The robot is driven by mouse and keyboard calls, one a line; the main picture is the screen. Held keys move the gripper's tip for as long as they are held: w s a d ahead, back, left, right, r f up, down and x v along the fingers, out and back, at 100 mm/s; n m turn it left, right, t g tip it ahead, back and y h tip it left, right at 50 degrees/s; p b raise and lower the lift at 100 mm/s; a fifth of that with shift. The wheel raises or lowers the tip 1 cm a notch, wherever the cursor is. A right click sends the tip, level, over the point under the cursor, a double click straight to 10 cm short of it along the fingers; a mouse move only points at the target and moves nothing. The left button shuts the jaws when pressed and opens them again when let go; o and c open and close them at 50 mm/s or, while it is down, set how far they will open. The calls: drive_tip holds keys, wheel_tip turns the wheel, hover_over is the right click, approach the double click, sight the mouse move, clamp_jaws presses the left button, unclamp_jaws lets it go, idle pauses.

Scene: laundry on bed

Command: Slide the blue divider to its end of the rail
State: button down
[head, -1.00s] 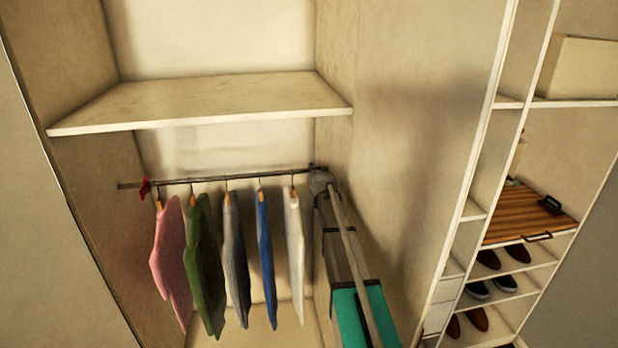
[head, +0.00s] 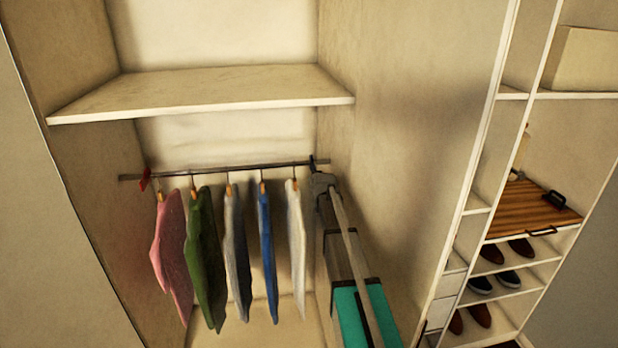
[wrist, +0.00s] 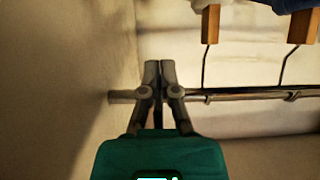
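The dark metal rail (head: 215,168) runs across the closet under the shelf, and it also crosses the wrist view (wrist: 240,95). A red divider (head: 145,180) sits near its left end. I see no blue divider in either view; my gripper may hide it. My gripper (head: 317,165) is at the right end of the rail, beside the right closet wall. In the wrist view its two fingertips (wrist: 159,70) are together in front of the rail, with only a thin dark gap. I make out nothing held between them.
Several garments hang between the red divider and my gripper: pink (head: 171,245), green (head: 205,260), grey (head: 237,260), blue (head: 266,240) and white (head: 297,240). A shelf (head: 200,95) is above the rail. Shoe shelves (head: 500,275) stand beyond the right closet wall (head: 415,130).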

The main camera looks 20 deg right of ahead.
drive_tip(key=a+f+n+g+h, duration=0.1)
drive_tip(key=s+a+f+n+h+b, duration=0.1)
drive_tip(key=a+n, duration=0.1)
drive_tip(key=a+f+n+g+h+b, duration=0.1)
drive_tip(key=a, duration=0.1)
drive_tip(key=shift+s+a+f+n+g, duration=0.2)
drive_tip(key=shift+a+f+n+g, duration=0.05)
drive_tip(key=shift+f+n+g, duration=0.05)
drive_tip(key=shift+s+a+r+n+g+h+b, duration=0.1)
drive_tip(key=shift+s+a+n+g+h+b, duration=0.1)
drive_tip(key=shift+a+n+h, duration=0.25)
drive_tip(key=shift+s+a+n+g+h+b, duration=0.15)
drive_tip(key=shift+a+h, duration=0.1)
drive_tip(key=shift+h, duration=0.3)
drive_tip(key=shift+a+r+h, duration=0.2)
drive_tip(key=shift+a+h, duration=0.05)
drive_tip(key=shift+h, duration=0.25)
drive_tip(key=s+a+r+n+t+h+b, duration=0.1)
drive_tip(key=s+a+r+n+h+b, duration=0.1)
drive_tip(key=a+r+h, duration=0.4)
drive_tip(key=shift+s+a+r+n+h, duration=0.2)
drive_tip(key=shift+a+r+n+h, duration=0.15)
drive_tip(key=shift+r+n, duration=0.25)
drive_tip(key=shift+w+d, duration=0.1)
